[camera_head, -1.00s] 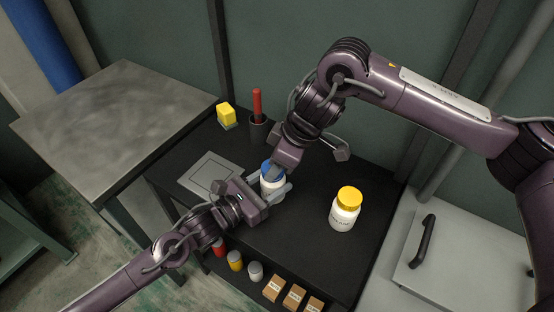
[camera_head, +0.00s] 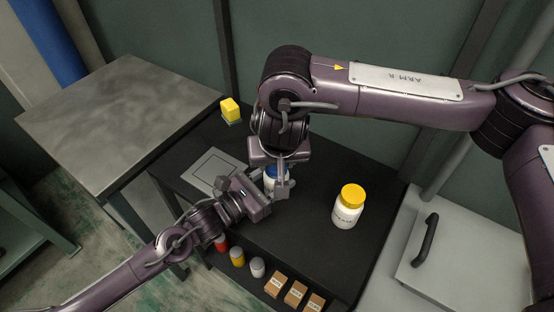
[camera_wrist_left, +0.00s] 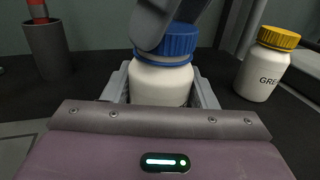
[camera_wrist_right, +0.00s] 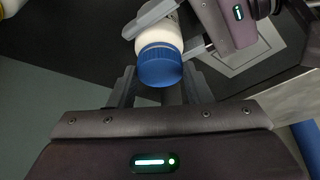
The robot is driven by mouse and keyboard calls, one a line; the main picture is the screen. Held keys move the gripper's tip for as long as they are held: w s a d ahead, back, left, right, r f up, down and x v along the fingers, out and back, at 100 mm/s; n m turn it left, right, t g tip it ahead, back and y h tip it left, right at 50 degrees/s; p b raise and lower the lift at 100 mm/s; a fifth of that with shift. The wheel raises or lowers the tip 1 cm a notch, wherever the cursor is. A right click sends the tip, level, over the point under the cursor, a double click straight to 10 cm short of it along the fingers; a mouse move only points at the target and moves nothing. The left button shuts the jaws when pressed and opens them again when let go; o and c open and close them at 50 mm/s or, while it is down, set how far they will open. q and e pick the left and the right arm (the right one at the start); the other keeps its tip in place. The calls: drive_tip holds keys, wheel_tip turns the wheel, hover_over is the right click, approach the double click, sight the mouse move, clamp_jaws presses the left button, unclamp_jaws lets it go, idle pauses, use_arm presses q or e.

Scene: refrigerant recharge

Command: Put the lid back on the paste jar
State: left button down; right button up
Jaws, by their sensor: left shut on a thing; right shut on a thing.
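The white paste jar (camera_wrist_left: 160,84) stands upright on the black table, with its label turned out of sight. My left gripper (camera_head: 272,193) is shut around the jar's body, one finger on each side in the left wrist view. The blue lid (camera_wrist_left: 178,42) sits level on top of the jar, with no clear gap showing. My right gripper (camera_head: 281,181) is shut on the lid from above, and one finger covers part of it. In the right wrist view the lid (camera_wrist_right: 158,67) shows at the fingers, with the jar behind it.
A white jar with a yellow lid (camera_head: 348,207) stands to the right on the table. A yellow block (camera_head: 230,108) is at the back left. A dark cup (camera_wrist_left: 43,48) holds a red-handled tool. Small jars and boxes (camera_head: 295,293) sit on the shelf below.

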drive_tip(key=shift+a, duration=0.1)
drive_tip(key=o, duration=0.9)
drive_tip(key=shift+o, duration=0.2)
drive_tip(key=shift+r, duration=0.1)
drive_tip(key=shift+r, duration=2.2)
drive_tip(key=shift+c, duration=0.4)
